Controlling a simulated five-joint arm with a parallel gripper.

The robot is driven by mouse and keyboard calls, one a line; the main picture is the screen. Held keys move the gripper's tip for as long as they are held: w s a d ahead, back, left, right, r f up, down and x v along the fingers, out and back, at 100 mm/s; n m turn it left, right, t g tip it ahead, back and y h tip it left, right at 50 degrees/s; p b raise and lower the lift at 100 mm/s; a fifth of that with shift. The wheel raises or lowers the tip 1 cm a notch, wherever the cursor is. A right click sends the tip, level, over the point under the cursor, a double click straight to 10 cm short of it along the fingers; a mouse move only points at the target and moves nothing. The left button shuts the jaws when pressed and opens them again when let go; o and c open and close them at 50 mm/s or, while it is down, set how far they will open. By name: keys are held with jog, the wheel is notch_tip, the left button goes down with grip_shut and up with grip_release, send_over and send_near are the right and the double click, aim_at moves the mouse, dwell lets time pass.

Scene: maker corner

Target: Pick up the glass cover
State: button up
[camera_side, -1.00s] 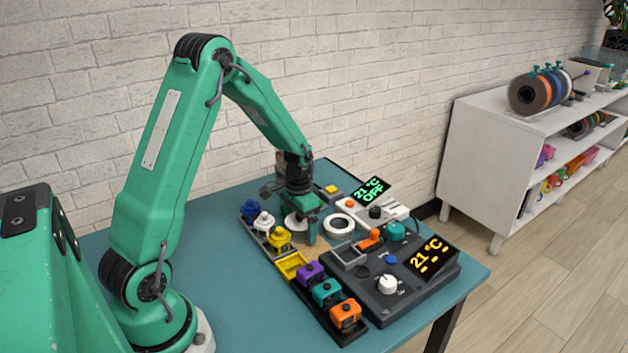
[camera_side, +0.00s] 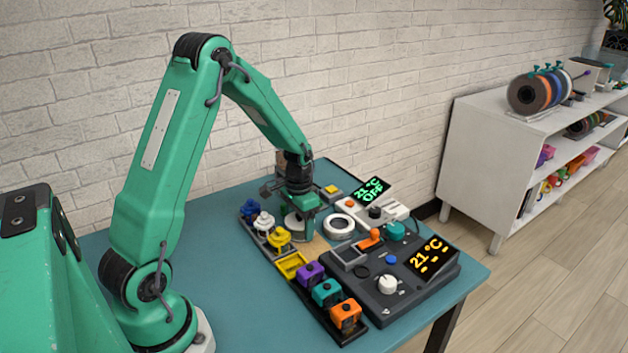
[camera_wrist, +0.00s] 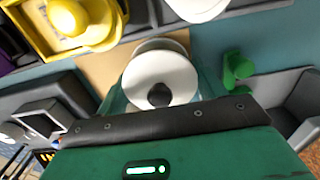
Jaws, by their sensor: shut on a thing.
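In the wrist view the glass cover (camera_wrist: 160,72) is a round, pale piece with a clear rim and a dark knob, directly in front of my gripper. It stands over a tan board on the blue table. In the side view my gripper (camera_side: 303,228) is low over the table and shut on the cover, which is mostly hidden behind the jaw; a pale edge of it shows at the jaw's left. Whether the cover touches the board cannot be told.
A white ring (camera_side: 339,226) lies just right of my gripper. A yellow piece (camera_side: 278,239) stands close at left in a dark rack. A dark control box (camera_side: 388,307) with knobs is at front right. Free table is at front left.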

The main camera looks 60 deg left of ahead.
jog(key=shift+r, duration=0.55)
notch_tip(320, 180, up, 3)
jog(key=shift+r, duration=0.1)
jog(key=s+d+r, duration=0.1)
jog(key=d+r, duration=0.5)
jog(key=d, duration=0.5)
jog(key=shift+s+d+r, duration=0.25)
jog(key=shift+s+d, duration=0.05)
jog(key=shift+s, duration=0.1)
jog(key=w+a+f+n, duration=0.1)
jog(key=w+a, duration=0.5)
jog(key=w, duration=0.4)
jog(key=shift+w+a, duration=0.3)
jog(key=shift+w, duration=0.1)
jog(key=shift+f, duration=0.15)
jog(key=shift+f, duration=3.05)
jog(key=shift+f, duration=0.15)
